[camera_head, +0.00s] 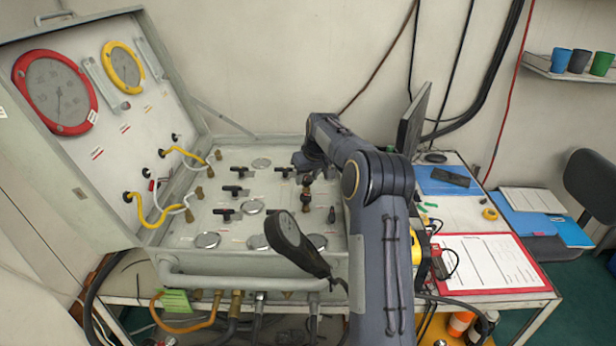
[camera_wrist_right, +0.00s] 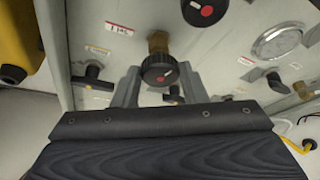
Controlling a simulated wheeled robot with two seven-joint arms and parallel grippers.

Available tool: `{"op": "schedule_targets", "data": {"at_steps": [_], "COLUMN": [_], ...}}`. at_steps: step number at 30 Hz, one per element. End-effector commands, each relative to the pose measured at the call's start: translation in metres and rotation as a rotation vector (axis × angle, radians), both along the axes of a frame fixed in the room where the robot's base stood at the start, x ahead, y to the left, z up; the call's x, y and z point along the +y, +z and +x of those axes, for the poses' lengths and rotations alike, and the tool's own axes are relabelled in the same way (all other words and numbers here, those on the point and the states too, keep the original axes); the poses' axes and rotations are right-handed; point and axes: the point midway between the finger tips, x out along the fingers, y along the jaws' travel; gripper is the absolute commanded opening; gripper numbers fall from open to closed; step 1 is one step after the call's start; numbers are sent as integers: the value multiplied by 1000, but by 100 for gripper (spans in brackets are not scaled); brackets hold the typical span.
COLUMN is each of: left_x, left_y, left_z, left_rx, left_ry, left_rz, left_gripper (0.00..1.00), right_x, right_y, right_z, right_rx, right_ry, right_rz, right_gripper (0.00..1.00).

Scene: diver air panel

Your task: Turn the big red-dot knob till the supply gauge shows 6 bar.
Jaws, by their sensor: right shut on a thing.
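A second black red-dot knob (camera_wrist_right: 203,11) shows at the top edge of the right wrist view. In the head view the right gripper (camera_head: 306,164) is over the panel (camera_head: 225,225), and my arm partly hides that area. A red-rimmed gauge (camera_head: 55,92) and a yellow-rimmed gauge (camera_head: 123,67) are in the lid; their readings are too small to tell. My left gripper is not in view.
Several black valve handles (camera_head: 236,190) and small round dials (camera_head: 207,240) are on the panel. A dark paddle-shaped object (camera_head: 290,238) stands at the panel's front edge. A red clipboard (camera_head: 487,262) and a monitor (camera_head: 414,118) are right of my arm. Yellow hoses (camera_head: 145,215) loop at the left.

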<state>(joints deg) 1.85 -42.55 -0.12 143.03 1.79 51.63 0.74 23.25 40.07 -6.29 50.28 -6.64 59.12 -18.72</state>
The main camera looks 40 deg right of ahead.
Motion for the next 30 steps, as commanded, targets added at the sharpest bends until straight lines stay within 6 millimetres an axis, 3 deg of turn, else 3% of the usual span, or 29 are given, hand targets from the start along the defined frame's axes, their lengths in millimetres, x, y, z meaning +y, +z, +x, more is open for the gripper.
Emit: {"op": "schedule_targets", "data": {"at_steps": [15, 30], "left_x": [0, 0], "left_y": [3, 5], "left_z": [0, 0], "left_rx": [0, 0], "left_ry": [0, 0], "left_rz": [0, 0], "left_gripper": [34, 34], "right_x": [4, 4], "right_y": [2, 2], "right_z": [2, 3], "right_rx": [-4, -5], "right_ry": [-383, -520], "right_rz": [-3, -2], "right_gripper": [16, 16]}}
